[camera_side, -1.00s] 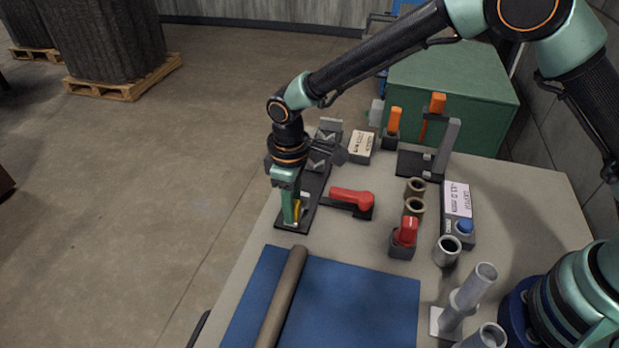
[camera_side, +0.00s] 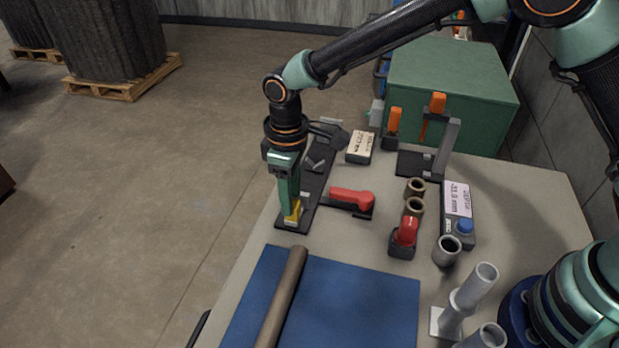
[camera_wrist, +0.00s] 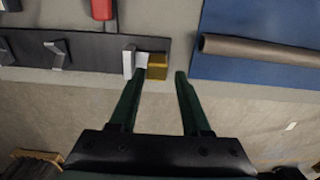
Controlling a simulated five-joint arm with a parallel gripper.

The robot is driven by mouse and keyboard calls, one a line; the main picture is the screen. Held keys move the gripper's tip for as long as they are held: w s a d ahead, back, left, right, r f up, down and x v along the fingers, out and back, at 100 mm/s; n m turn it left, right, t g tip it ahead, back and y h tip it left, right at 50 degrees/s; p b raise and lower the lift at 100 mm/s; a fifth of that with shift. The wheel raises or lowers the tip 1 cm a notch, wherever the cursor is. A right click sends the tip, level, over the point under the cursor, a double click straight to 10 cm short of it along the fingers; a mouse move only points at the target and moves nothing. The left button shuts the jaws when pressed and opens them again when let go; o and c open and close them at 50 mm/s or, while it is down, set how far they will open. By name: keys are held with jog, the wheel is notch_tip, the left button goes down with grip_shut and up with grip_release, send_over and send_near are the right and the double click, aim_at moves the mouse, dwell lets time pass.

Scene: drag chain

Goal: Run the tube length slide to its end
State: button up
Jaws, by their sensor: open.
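The length slide is a black rail (camera_wrist: 95,52) with grey V-shaped supports, also seen in the side view (camera_side: 318,180). At its near end are a pale upright plate (camera_wrist: 128,62) and a small brass-yellow block (camera_wrist: 157,67). In the side view the yellow block (camera_side: 295,211) is partly hidden by my gripper. My gripper (camera_wrist: 156,74) is open, its fingers pointing down at the rail's near end. In the wrist view the yellow block shows between the fingertips, with the left fingertip close to the pale plate. I cannot tell whether either finger touches.
A red-handled clamp (camera_side: 351,196) stands right of the rail. A brown tube (camera_side: 283,297) lies on the blue mat (camera_side: 350,300) in front. A depth readout box (camera_side: 458,212), brown rings (camera_side: 414,188) and grey tube pieces (camera_side: 447,250) stand further right.

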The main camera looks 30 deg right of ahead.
notch_tip(320, 180, up, 9)
dwell(0.3)
jog(key=shift+f, duration=0.1)
jog(key=s+d+r+m+t, duration=0.2)
jog(key=s+d+r+m, duration=0.15)
jog(key=d+r, duration=0.45)
jog(key=s+d+r+m+t, duration=0.2)
jog(key=s+d+r+m, duration=0.15)
jog(key=d, duration=0.95)
jog(key=s+d+f+m+t, duration=0.1)
jog(key=s+d+m, duration=0.1)
jog(key=s+d, duration=0.3)
jog(key=shift+s+f+t, duration=0.3)
jog(key=shift+f, duration=0.1)
